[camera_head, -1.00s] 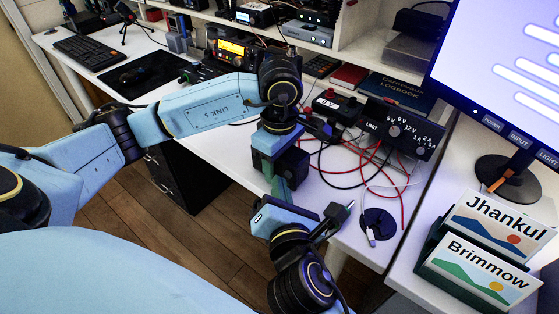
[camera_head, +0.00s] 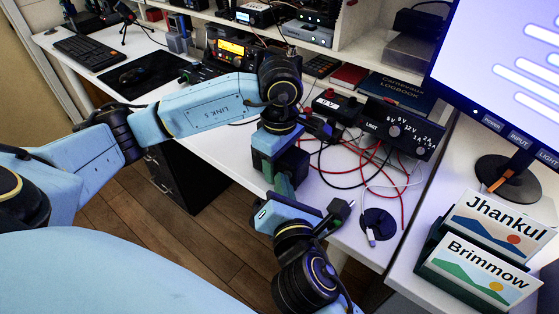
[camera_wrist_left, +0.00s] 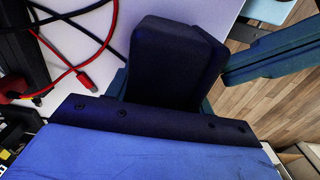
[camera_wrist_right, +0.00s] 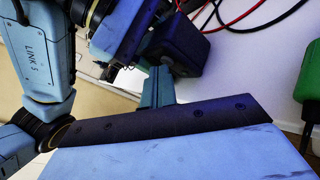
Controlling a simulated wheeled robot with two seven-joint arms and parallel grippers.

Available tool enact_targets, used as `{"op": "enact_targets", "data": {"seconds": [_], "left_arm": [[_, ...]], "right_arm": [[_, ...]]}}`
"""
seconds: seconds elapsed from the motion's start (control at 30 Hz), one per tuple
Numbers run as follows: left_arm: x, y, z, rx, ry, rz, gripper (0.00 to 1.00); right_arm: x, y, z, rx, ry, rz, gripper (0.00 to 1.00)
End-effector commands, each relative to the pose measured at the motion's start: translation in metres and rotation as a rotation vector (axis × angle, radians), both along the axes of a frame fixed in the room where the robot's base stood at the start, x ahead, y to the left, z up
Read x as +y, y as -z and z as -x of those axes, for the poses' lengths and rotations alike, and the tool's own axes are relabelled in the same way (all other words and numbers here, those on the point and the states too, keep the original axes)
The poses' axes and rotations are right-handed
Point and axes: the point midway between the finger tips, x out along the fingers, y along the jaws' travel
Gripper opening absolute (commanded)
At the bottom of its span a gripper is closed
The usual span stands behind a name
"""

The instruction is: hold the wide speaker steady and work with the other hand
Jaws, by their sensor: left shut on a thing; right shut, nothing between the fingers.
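My left gripper (camera_head: 290,158) is at the front edge of the white desk. It is shut on a dark, rounded block, seemingly the wide speaker (camera_wrist_left: 172,65). The block also shows beside the left gripper in the right wrist view (camera_wrist_right: 178,45); in the head view it is mostly hidden by my arm. My right gripper (camera_head: 288,182) is just below and in front of the left one, its fingers pointing up toward the block. In the right wrist view its fingers (camera_wrist_right: 160,80) are shut and empty, close to the block; I cannot tell whether they touch it.
Red and black cables (camera_head: 372,165) lie loose on the desk, running from a black power unit (camera_head: 402,130). A lit radio (camera_head: 232,52) stands behind my left arm. A monitor (camera_head: 500,80) and a holder with two cards (camera_head: 480,262) are at right. Wooden floor (camera_head: 200,230) lies in front.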

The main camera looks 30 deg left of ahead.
Motion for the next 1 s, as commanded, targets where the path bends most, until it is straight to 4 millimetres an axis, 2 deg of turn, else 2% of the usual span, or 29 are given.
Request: {"op": "enact_targets", "data": {"seconds": [0.27,0.57,1.0], "left_arm": [[0.0,0.0,0.0,0.0,0.001,0.0,0.21],[0.0,-0.001,0.0,-0.001,0.001,0.0,0.21],[0.0,0.0,0.0,-0.001,0.0,0.0,0.21]], "right_arm": [[0.0,0.0,0.011,0.0,0.0,0.0,0.0],[0.001,0.0,0.013,0.0,0.0,0.0,0.0],[0.003,0.0,0.053,0.001,0.0,0.0,0.0]]}}
